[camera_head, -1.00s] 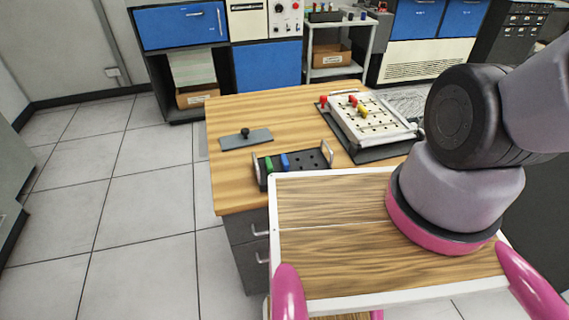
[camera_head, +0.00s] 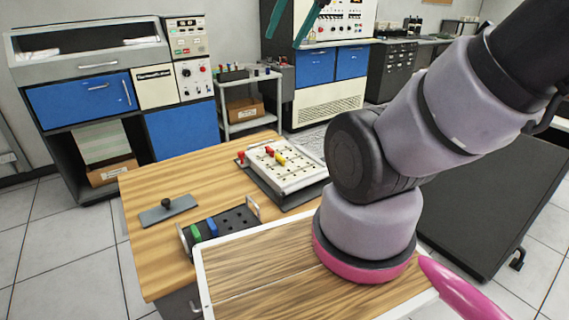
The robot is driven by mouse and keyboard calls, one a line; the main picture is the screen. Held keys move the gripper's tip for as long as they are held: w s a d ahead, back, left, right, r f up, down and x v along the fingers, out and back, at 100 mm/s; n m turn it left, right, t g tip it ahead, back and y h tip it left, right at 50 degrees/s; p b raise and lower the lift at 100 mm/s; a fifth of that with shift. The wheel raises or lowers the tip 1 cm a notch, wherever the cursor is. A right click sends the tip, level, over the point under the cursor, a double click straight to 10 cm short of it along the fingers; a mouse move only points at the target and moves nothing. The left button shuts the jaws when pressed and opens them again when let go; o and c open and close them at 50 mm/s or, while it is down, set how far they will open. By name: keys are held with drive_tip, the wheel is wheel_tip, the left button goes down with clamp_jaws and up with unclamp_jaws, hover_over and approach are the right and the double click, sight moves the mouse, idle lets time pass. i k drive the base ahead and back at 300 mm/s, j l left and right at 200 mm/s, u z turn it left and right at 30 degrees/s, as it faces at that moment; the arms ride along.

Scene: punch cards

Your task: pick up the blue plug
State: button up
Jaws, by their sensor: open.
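The blue plug (camera_head: 212,227) stands upright in a dark holder (camera_head: 236,222) with rows of holes and metal handles, on the wooden desk. A green plug (camera_head: 196,233) stands just left of it. What look like the two teal fingers of my gripper (camera_head: 291,24) hang in at the top edge, spread apart with nothing between them. They appear high above the desk and well away from the blue plug. The rest of the gripper is out of frame.
A white perforated board (camera_head: 284,169) with red and yellow plugs lies behind the holder. A grey plate with a black knob (camera_head: 168,209) lies to its left. My wood-topped base and arm fill the near right. The desk's left part (camera_head: 150,245) is clear.

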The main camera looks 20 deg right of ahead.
sight(211, 225)
drive_tip(key=j+z, duration=0.25)
drive_tip(key=z, duration=0.2)
drive_tip(key=j+z, duration=0.2)
drive_tip(key=z, duration=0.25)
drive_tip(key=k+j+z, duration=0.15)
drive_tip(key=z, duration=0.3)
